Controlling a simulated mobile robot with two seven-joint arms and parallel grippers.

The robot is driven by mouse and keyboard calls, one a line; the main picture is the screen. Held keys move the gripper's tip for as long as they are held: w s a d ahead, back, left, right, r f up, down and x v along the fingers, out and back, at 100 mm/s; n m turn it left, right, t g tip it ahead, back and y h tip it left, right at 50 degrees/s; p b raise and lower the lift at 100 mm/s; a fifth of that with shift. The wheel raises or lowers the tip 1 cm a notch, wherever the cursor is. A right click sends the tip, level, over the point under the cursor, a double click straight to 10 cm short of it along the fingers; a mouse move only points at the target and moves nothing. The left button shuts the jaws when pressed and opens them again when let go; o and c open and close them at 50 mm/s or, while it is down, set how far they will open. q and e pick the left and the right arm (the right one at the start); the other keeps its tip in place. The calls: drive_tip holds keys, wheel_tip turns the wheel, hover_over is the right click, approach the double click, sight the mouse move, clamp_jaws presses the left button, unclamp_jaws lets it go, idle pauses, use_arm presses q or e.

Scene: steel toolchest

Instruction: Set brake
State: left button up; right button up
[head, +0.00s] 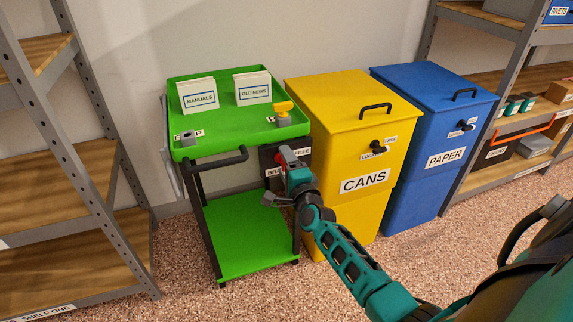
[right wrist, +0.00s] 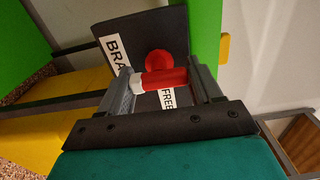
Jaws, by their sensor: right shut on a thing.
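The green cart (head: 245,235) stands against the wall, with a black brake plate (head: 268,163) at its right front. In the right wrist view the plate (right wrist: 180,40) carries white labels, partly hidden, reading "BRA…" and "FREE". A red lever handle with a white end (right wrist: 165,79) and a round red knob (right wrist: 159,61) stand out from the plate. My right gripper (head: 286,163) is at the plate, shut on the red handle, which lies between its two grey fingers in the right wrist view. The handle is near the "FREE" label. My left gripper is not in view.
The cart's top tray holds manuals (head: 198,96), old news (head: 253,88) and a yellow-topped item (head: 283,108). A black push handle (head: 222,161) juts from its front. The yellow cans bin (head: 340,145) stands close right, then the blue paper bin (head: 430,130). Shelves flank both sides.

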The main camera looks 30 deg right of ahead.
drive_tip(key=shift+w+r, duration=0.1)
drive_tip(key=o, duration=1)
drive_tip(key=shift+c, duration=0.2)
drive_tip(key=p+v, duration=0.2)
drive_tip(key=v, duration=1.1)
drive_tip(key=shift+p, duration=0.4)
